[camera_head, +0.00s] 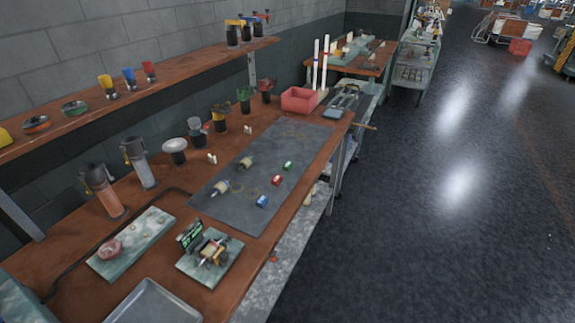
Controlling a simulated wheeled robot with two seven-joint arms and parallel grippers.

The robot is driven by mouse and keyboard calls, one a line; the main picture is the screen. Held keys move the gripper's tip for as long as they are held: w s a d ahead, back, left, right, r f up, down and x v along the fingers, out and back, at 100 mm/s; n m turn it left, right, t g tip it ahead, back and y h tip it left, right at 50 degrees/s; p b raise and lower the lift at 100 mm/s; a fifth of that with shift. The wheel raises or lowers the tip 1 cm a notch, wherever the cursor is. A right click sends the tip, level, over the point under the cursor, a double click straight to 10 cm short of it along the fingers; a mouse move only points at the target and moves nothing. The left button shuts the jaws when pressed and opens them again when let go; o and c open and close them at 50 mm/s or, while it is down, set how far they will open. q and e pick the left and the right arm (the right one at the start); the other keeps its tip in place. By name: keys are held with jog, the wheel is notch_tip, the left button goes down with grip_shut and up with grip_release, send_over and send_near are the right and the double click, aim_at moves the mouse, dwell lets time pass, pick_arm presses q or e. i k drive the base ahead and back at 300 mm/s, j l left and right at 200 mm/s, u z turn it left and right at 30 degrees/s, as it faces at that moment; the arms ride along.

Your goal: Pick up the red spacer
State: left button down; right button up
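The red spacer (277,180) is a small red block-like piece lying on the dark grey mat (240,215) on the wooden workbench. It sits between a small green piece (288,166) farther back and a small blue piece (262,201) nearer, all apart from one another. Neither of my grippers shows in the head view, so nothing is seen touching the red spacer.
Two pale cylindrical parts (220,188) lie on the mat left of the spacer. A red bin (298,99) stands at the mat's far end. Bottles, a green-based fixture (210,257) and a metal tray (153,303) stand nearby. Open floor lies right of the bench.

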aim_at(276, 181)
jog(key=i+l+u, duration=0.3)
jog(key=l, duration=0.3)
jog(key=i+l+u, duration=0.15)
jog(key=l, duration=0.2)
jog(key=i+l+u, duration=0.1)
jog(key=l, duration=0.25)
jog(key=i+l+u, duration=0.15)
jog(key=l, duration=0.25)
jog(key=i+l+u, duration=0.15)
jog(key=l, duration=0.2)
jog(key=i, duration=0.05)
